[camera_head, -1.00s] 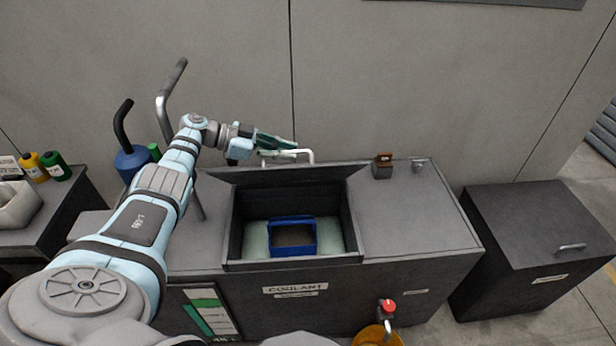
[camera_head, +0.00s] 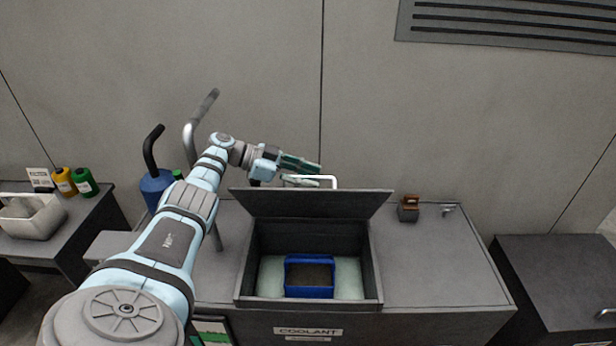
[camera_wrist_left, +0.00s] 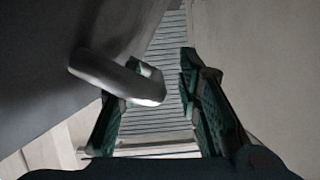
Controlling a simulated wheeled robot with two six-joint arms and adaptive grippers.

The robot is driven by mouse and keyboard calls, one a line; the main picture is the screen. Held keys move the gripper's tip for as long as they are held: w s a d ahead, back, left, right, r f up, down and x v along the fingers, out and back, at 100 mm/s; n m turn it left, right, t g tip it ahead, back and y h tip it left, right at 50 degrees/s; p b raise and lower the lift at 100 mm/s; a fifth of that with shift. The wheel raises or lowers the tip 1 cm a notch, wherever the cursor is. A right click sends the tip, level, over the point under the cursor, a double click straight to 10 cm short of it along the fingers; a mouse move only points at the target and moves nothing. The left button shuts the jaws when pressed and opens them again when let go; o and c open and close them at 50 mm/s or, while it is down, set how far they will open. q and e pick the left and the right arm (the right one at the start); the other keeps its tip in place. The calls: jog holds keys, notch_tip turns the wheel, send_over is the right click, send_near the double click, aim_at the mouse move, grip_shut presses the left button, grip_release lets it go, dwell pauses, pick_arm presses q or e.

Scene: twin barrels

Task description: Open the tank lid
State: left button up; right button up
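The tank lid (camera_head: 310,204) stands raised along the back edge of the coolant tank opening (camera_head: 376,270). Its white bar handle (camera_head: 330,178) shows above its top edge, behind it. My left gripper (camera_head: 320,175) is beside the handle, just behind the lid, with its two green fingers apart. In the left wrist view, the fingers (camera_wrist_left: 155,105) are spread and the handle (camera_wrist_left: 115,77) reaches in from the left, across the left finger. I cannot tell whether they touch. My right gripper is not in view.
A blue-rimmed basket (camera_head: 310,292) sits inside the tank opening. A small brown-topped block (camera_head: 409,209) stands on the tank top at right. A bent grey pipe (camera_head: 192,135) rises behind my left arm, near a blue container (camera_head: 157,188). A dark cabinet (camera_head: 565,275) stands at right.

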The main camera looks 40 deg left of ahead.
pick_arm(q)
jog(key=shift+r, duration=0.2)
notch_tip(320, 180, up, 10)
jog(key=shift+f, duration=0.2)
dwell(0.5)
